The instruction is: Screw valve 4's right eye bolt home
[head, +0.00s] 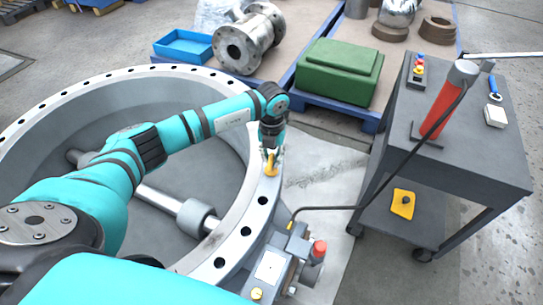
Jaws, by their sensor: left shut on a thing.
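A large grey butterfly valve (232,232) with a ring of bolt holes in its flange fills the left and middle of the head view. My left gripper (271,165) reaches across it and points down at the flange's right side. It is shut on a yellow eye bolt (271,163) at the flange top. I cannot tell how deep the bolt's thread sits, as the gripper covers part of it. The valve's shaft and hub (196,217) show inside the ring. My right gripper is not in view.
A grey actuator box (270,268) with a red-capped part adjoins the valve at the front. A dark cart (455,150) at right carries a red cylinder (447,100), whose hose runs to the box. A green case (338,72) and a blue tray (183,46) stand behind.

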